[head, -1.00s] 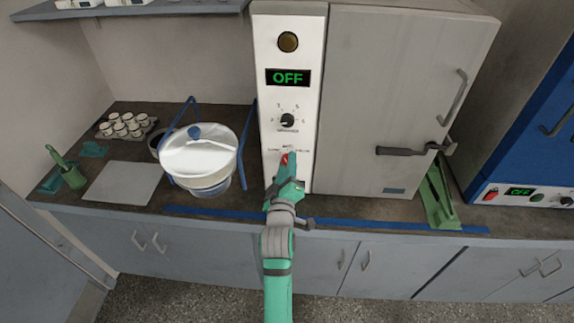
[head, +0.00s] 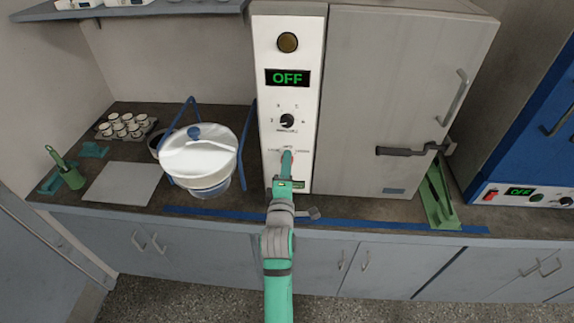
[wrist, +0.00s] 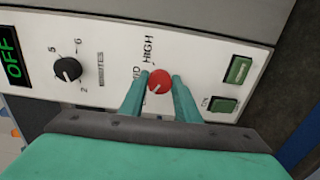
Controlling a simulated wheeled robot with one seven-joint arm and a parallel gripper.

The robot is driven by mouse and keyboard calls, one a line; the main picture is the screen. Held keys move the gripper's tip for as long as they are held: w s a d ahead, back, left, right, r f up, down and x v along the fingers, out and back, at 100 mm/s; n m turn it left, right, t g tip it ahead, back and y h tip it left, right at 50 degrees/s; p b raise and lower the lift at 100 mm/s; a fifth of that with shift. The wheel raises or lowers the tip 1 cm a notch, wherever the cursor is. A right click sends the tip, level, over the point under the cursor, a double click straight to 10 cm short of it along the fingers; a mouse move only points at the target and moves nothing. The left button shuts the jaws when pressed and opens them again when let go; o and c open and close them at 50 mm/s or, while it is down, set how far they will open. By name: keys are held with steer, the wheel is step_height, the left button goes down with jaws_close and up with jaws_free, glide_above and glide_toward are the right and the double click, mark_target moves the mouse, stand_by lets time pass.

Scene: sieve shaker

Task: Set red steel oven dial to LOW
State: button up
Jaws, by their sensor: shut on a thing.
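The red dial (wrist: 159,80) sits on the white control panel of the steel oven (head: 390,90). In the wrist view my gripper (wrist: 161,79) has one finger on each side of the dial, shut on it. The dial's pale mark points to the lower left of that view. The word HIGH (wrist: 148,49) shows above the dial, and a middle label is partly covered by a finger. The LOW label is not readable. In the head view my gripper (head: 286,158) covers the dial. The oven's display (head: 287,78) reads OFF.
A black minutes dial (head: 287,121) sits above the red one. Two green rocker switches (wrist: 238,70) lie below it on the panel.

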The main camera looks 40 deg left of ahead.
steer(key=shift+s+a, duration=0.15)
steer(key=o, duration=1)
steer(key=shift+o, duration=0.2)
steer(key=v, duration=1)
steer(key=shift+s+d, duration=0.25)
steer(key=shift+d, duration=0.1)
steer(key=shift+f, duration=0.1)
steer(key=s+d+f+m+h, duration=0.2)
steer(key=s+d+f+m, duration=0.35)
steer(key=d, duration=0.35)
steer(key=s+d+f+m+h, duration=0.3)
steer(key=s+d+f+m, duration=0.25)
steer(key=d+m, duration=0.2)
steer(key=s+d+f+m+h, duration=0.2)
steer(key=s+d+m+h, duration=0.2)
steer(key=s+d+m, duration=0.7)
steer(key=s+d, duration=0.4)
steer(key=s, duration=0.2)
steer(key=shift+s, duration=0.15)
